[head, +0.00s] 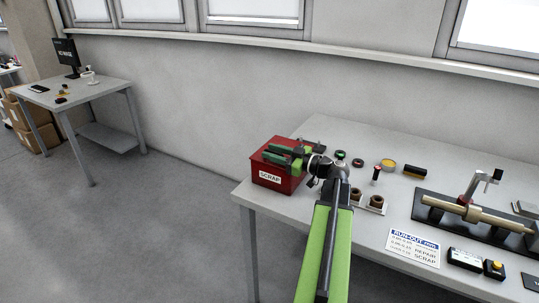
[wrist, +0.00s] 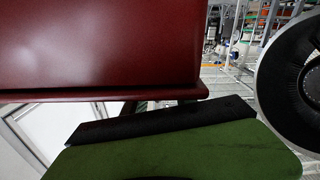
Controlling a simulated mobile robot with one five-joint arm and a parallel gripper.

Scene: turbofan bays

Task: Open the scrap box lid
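The red scrap box (head: 290,186) stands on the near left corner of the workbench, with a white SCRAP label on its front. Its lid looks shut, but my gripper covers much of the top. My gripper (head: 279,154) is over the lid, its two green fingers apart with a gap between them. In the wrist view a large red part of the box (wrist: 100,45) fills the upper left, with a projecting red edge along its bottom. One green finger with a black pad (wrist: 165,122) lies just below that edge. The other finger is not visible there.
The workbench (head: 330,128) holds a white holder with brown rings (head: 376,200), small parts, a shaft on a black fixture (head: 465,213) and a RUN-OUT card (head: 413,248). A wall stands behind. Open floor lies left, before another table (head: 105,92).

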